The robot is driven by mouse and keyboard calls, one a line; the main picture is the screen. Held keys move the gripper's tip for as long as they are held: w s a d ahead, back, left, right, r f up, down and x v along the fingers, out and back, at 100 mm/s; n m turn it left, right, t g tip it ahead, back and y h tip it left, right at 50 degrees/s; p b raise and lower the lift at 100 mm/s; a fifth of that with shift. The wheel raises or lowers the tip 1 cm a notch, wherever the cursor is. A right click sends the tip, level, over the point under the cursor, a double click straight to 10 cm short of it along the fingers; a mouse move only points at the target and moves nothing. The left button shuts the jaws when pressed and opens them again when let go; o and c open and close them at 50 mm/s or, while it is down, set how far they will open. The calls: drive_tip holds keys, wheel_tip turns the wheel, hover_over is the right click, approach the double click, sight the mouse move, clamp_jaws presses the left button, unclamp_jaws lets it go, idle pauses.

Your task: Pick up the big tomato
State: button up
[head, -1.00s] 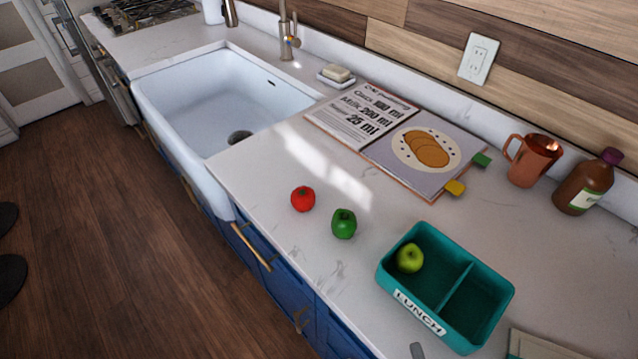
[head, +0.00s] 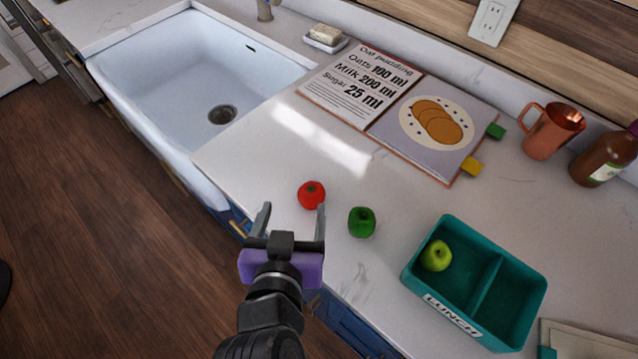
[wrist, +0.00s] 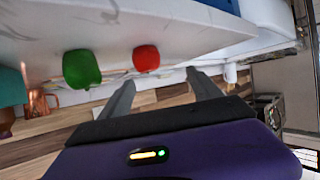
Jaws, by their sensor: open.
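A red tomato (head: 312,194) sits on the white countertop, near its front edge and just right of the sink. My gripper (head: 293,209) is open and empty, with its fingers pointing toward the tomato from the front. In the head view the right fingertip overlaps the tomato's lower edge; I cannot tell whether they touch. In the wrist view the tomato (wrist: 146,58) shows beyond and between the two fingers (wrist: 160,80), apparently a little ahead of them. Only one tomato is in view.
A green pepper-like vegetable (head: 362,222) stands close to the tomato's right. A teal lunch box (head: 408,273) holding a green apple (head: 436,255) is further right. An open recipe book (head: 385,125) lies behind. The sink (head: 130,75) opens at left.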

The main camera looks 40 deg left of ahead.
sight(309, 203)
drive_tip(key=shift+w+d+f+m+h, duration=0.15)
drive_tip(key=shift+d+f+m+h, duration=0.3)
drive_tip(key=shift+d+f, duration=0.3)
drive_tip(key=shift+w+d+f, duration=0.1)
drive_tip(key=shift+w+f, duration=0.05)
drive_tip(key=shift+w, duration=0.05)
drive_tip(key=p+x, duration=0.1)
drive_tip(key=x, duration=0.6)
drive_tip(key=shift+w+p, duration=0.2)
drive_tip(key=shift+p, duration=0.1)
drive_tip(key=c, duration=1.5)
